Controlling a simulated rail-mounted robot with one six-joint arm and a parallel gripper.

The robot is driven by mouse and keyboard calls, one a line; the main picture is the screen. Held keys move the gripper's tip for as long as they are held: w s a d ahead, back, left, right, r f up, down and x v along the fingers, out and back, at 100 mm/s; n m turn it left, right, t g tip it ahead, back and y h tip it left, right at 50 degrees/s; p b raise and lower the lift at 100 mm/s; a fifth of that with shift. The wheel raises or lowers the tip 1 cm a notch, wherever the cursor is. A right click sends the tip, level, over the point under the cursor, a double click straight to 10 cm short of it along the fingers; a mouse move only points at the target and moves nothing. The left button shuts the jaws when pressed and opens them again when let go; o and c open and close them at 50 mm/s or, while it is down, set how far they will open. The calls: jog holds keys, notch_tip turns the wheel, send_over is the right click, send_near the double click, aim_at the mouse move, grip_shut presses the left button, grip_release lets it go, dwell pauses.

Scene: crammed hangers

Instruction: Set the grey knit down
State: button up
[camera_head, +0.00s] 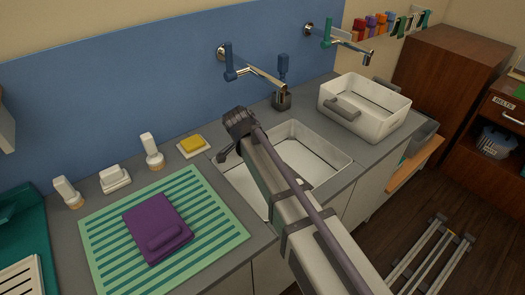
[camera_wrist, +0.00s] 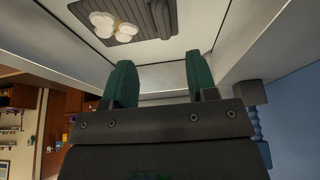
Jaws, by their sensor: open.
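I cannot make out a grey knit for certain in either view. A folded purple garment (camera_head: 157,228) with a rolled part on top lies on a green striped mat (camera_head: 98,222) on the counter. In the wrist view my gripper (camera_wrist: 160,80) is open, its two green fingers apart with nothing visible between them. In the head view my arm reaches over the sink (camera_head: 325,160), and the fingers cannot be made out there.
A white tub (camera_head: 385,122) with a grey handle-like part stands right of the sink. Wall taps (camera_head: 255,75) jut out behind. Small bottles (camera_head: 152,150) and a yellow sponge (camera_head: 192,144) line the back. A grey rack (camera_head: 432,255) lies on the floor.

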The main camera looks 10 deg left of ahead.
jog(key=shift+d+f, duration=0.1)
jog(key=shift+f, duration=0.05)
jog(key=s+d+n+g+y+p, duration=0.1)
jog(key=s+d+n, duration=0.3)
jog(key=s+d, duration=0.4)
jog(key=s+d+r+n+g+y+p, duration=0.1)
jog(key=s+d+n, duration=0.4)
jog(key=d, duration=1.2)
jog(key=shift+s+d+r+g+y, duration=0.15)
jog(key=shift+s+d+g+y, duration=0.35)
jog(key=shift+s, duration=1.15)
